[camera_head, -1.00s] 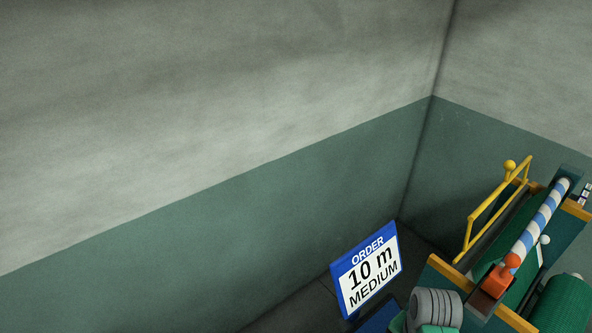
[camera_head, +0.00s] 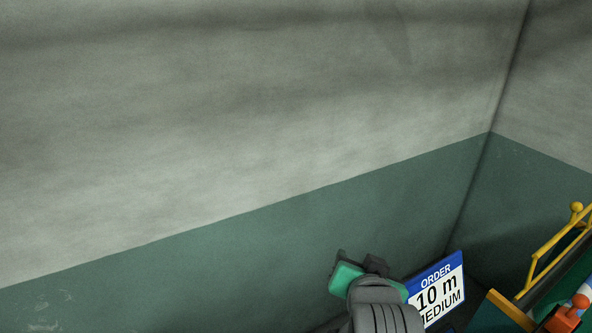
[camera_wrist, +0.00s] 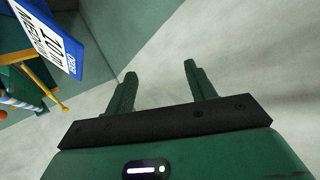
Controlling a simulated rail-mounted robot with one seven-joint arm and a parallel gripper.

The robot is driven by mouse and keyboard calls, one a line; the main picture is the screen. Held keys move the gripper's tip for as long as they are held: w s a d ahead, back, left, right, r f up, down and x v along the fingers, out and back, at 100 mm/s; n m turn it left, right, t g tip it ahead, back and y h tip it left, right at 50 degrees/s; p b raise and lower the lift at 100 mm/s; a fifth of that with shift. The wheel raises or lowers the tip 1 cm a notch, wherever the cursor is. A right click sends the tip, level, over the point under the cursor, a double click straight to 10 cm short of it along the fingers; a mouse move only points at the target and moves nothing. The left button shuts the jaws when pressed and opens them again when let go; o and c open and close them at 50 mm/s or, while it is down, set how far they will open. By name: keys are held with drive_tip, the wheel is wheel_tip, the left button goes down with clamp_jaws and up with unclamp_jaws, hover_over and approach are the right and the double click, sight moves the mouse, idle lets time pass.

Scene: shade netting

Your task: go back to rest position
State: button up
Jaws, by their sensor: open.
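My gripper shows in the wrist view (camera_wrist: 158,88), with its two dark green fingers spread apart and nothing between them. Past the fingers is the grey wall. In the head view my arm's grey and green end part (camera_head: 375,295) is at the bottom, left of the order sign and partly overlapping it. The fingertips cannot be made out clearly there.
The blue-edged sign (camera_head: 438,290) reads "ORDER 10 m MEDIUM"; it also shows at the wrist view's upper left (camera_wrist: 48,38). A machine with a yellow rail (camera_head: 555,245) and an orange part (camera_head: 568,314) stands at the lower right. The wall (camera_head: 230,130) is bare.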

drive_tip(key=s+a+r+n+t, duration=0.1)
drive_tip(key=s+a+r+t, duration=0.2)
drive_tip(key=r, duration=0.4)
drive_tip(key=s+a+r+n+t, duration=0.15)
drive_tip(key=a+r, duration=0.25)
drive_tip(key=r, duration=0.4)
drive_tip(key=s+a+r+n+t, duration=0.1)
drive_tip(key=s+a+r+t, duration=0.1)
drive_tip(key=s+r+t, duration=0.2)
drive_tip(key=s+a+r+n+t+y+p, duration=0.1)
drive_tip(key=s+a+r+t, duration=0.2)
drive_tip(key=s+r, duration=0.8)
drive_tip(key=shift+a+r+n+t+y+p, duration=0.3)
drive_tip(key=shift+r+t, duration=0.25)
drive_tip(key=shift+r, duration=0.4)
drive_tip(key=shift+w+d, duration=0.1)
